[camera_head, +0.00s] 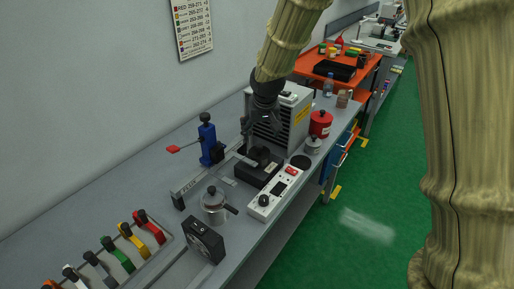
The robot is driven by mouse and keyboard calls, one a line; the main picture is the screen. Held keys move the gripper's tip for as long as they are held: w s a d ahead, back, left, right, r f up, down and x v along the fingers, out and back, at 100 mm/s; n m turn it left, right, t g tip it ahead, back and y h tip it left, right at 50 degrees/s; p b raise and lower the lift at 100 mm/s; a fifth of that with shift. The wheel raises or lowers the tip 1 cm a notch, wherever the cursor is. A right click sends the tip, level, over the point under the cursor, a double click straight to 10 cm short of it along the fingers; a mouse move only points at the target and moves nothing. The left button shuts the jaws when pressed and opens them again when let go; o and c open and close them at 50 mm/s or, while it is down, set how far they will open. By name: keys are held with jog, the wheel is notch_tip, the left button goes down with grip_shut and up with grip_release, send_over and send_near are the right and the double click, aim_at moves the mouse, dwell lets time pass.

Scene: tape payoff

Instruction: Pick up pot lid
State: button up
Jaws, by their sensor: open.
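A small metal pot (214,213) with a dark side handle stands on the grey bench, left of centre. A silvery pot lid (213,196) with a small knob appears to sit on top of it. My gripper (259,130) hangs farther back over the bench, in front of a grey vented cabinet. It is open, and I see nothing held between its fingers. It is apart from the pot and lid, up and to the right of them in the picture.
A white control box (275,194) and black device (257,168) stand right of the pot. A black fan-like unit (203,241) stands in front. A blue clamp (208,145) with red handle stands behind.

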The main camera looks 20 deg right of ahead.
aim_at(259, 146)
jog(key=x, duration=0.4)
jog(key=shift+w+f+p, duration=0.2)
jog(key=shift+f+p, duration=0.05)
jog(key=shift+p, duration=0.15)
jog(key=shift+s+r, duration=0.1)
jog(key=shift+s, duration=0.2)
jog(key=shift+p+x, duration=1.15)
jog(key=shift+x, duration=1.5)
jog(key=shift+s, duration=0.25)
jog(key=shift+c, duration=0.4)
jog(key=shift+s, duration=0.1)
jog(key=c, duration=0.8)
